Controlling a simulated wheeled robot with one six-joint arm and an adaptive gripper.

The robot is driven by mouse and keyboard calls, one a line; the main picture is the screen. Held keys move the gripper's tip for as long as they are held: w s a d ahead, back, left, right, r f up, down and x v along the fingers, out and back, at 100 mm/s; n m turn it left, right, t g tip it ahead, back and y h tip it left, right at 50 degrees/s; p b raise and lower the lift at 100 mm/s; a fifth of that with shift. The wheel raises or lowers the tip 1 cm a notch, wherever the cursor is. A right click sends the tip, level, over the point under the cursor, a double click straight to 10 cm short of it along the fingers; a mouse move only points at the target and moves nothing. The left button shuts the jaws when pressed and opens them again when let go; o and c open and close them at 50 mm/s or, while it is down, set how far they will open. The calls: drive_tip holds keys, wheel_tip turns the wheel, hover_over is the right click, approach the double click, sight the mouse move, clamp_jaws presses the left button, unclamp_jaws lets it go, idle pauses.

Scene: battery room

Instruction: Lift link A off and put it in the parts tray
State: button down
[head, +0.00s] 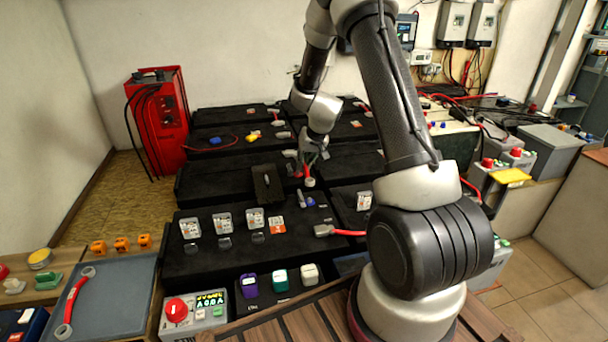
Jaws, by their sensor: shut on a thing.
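My gripper (313,155) is over the middle of the black battery blocks. It is shut on a short red link (307,171) with a pale metal end at the bottom. The link hangs down at or just above the block tops; I cannot tell if it touches. No letter shows on it, so I cannot read whether it is link A. The fingers and its upper end are partly hidden by the wrist. A grey parts tray (120,290) lies at the front left. Another red link (75,300) with silver eyelet ends lies in its left part.
A red link or cable (346,233) lies on the near blocks, partly behind my arm. Several clear-capped pieces (222,222) stand in a row there. A control box with a red knob (176,310) is beside the tray. A red cabinet (158,115) stands back left.

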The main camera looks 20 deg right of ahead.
drive_tip(key=shift+r, duration=1.25)
